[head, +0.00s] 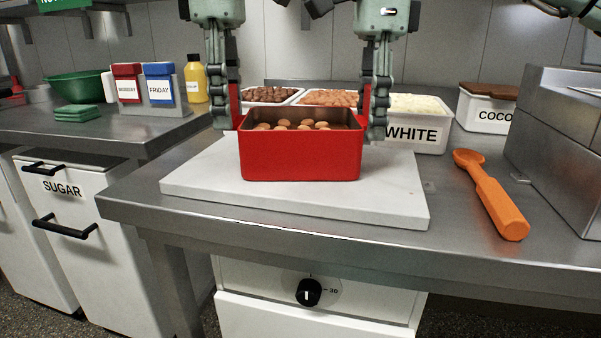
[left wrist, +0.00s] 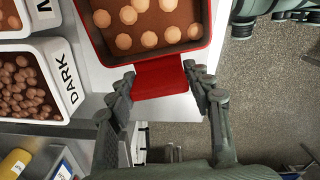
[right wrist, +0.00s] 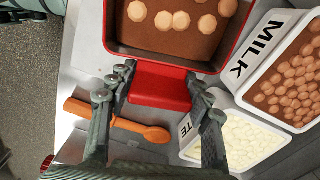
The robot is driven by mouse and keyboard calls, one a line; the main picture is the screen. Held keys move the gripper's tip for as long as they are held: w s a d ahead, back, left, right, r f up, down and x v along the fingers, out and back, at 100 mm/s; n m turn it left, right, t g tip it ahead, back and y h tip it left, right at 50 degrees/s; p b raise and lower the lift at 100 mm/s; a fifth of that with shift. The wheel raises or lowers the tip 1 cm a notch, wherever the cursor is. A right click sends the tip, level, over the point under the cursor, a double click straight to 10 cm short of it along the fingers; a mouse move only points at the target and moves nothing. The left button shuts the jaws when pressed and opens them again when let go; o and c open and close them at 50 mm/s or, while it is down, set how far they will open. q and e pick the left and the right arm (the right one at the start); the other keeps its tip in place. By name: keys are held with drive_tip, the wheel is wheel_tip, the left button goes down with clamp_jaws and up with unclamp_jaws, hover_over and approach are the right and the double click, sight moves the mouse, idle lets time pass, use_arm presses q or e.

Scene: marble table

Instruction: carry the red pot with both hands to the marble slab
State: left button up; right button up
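The red pot (head: 300,158) is a rectangular box with brown contents and several round pale-brown pieces inside. It stands upright over the middle of the white marble slab (head: 395,205) and looks to rest on it; I cannot see any gap beneath. My left gripper (head: 225,118) is at the pot's left end, its fingers closed against both sides of a red handle (left wrist: 165,80). My right gripper (head: 375,122) is at the right end, its fingers likewise closed on the other red handle (right wrist: 160,86).
An orange scoop (head: 492,195) lies right of the slab, beside a grey metal box (head: 560,140). Behind the pot stand white bins, one marked WHITE (head: 415,134). Bare counter (head: 135,200) lies left of the slab, and the counter's front edge is close.

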use_arm(q)
drive_tip(key=o, duration=0.3)
drive_tip(key=shift+r, duration=0.15)
use_arm(e)
drive_tip(key=o, duration=0.3)
drive_tip(key=shift+r, duration=0.1)
use_arm(q)
wheel_tip(320, 180, up, 12)
drive_tip(key=shift+f, duration=0.1)
use_arm(e)
wheel_tip(320, 180, up, 12)
drive_tip(key=shift+r, duration=0.1)
use_arm(q)
drive_tip(key=shift+s, duration=0.1)
use_arm(e)
drive_tip(key=shift+s, duration=0.1)
